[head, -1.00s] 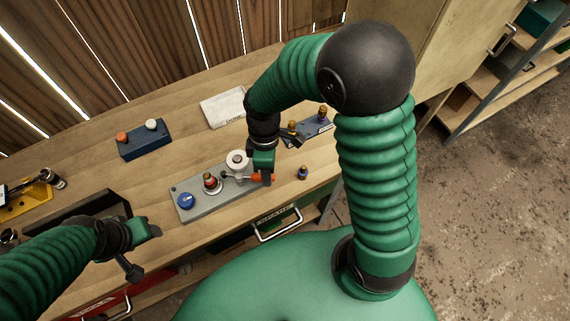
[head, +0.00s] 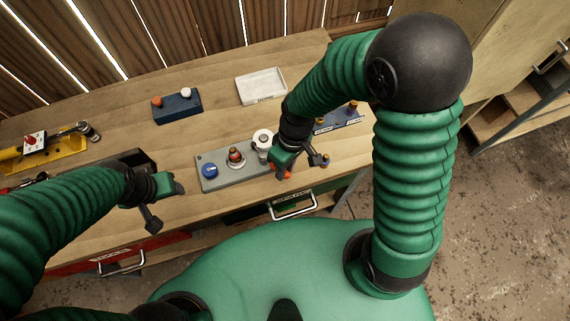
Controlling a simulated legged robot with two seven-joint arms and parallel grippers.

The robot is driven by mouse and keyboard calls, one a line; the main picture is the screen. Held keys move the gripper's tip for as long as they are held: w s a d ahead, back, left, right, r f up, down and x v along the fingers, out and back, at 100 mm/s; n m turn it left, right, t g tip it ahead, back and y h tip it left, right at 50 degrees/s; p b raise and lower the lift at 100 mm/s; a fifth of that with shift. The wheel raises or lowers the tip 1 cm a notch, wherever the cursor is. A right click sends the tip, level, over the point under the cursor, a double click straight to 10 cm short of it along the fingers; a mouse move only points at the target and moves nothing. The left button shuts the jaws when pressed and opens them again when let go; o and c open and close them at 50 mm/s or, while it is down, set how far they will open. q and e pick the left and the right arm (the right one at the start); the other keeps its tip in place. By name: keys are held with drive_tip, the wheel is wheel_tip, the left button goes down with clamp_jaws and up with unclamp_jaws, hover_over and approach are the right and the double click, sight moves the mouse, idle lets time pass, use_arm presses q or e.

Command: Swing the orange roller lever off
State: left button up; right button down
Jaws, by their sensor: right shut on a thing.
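The grey plate (head: 222,178) lies on the bench with a blue knob (head: 210,171), a red-topped fitting (head: 236,156) and a pale round roller part (head: 263,138). The orange lever (head: 287,173) shows only in small patches at the plate's right end. My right gripper (head: 294,160) is shut on it and hides most of it. The lever's exact angle is hard to tell. My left gripper (head: 163,203) is open and empty above the bench's front edge, left of the plate.
A blue block with orange and white knobs (head: 177,106) and a white tray (head: 261,87) stand behind the plate. A blue plate with brass fittings (head: 340,119) lies behind my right gripper. A yellow fixture (head: 45,150) stands at left.

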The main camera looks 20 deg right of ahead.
drive_tip(key=shift+s, duration=0.1)
drive_tip(key=c, duration=1.3)
unclamp_jaws()
drive_tip(key=shift+o, duration=0.2)
drive_tip(key=w+d+r, duration=0.2)
drive_tip(key=d+r, duration=0.1)
drive_tip(key=r, duration=1.3)
drive_tip(key=shift+r+p, duration=0.2)
drive_tip(key=shift+p, duration=0.15)
drive_tip(key=shift+s, duration=0.1)
drive_tip(key=s+d+f+m+t+h, duration=0.1)
drive_tip(key=d+f+m+t+h, duration=0.1)
drive_tip(key=d+f+m, duration=0.4)
wheel_tip(320, 180, down, 3)
drive_tip(key=shift+s+d+r+t, duration=0.2)
drive_tip(key=shift+s+d+t, duration=0.15)
drive_tip(key=shift+t, duration=0.45)
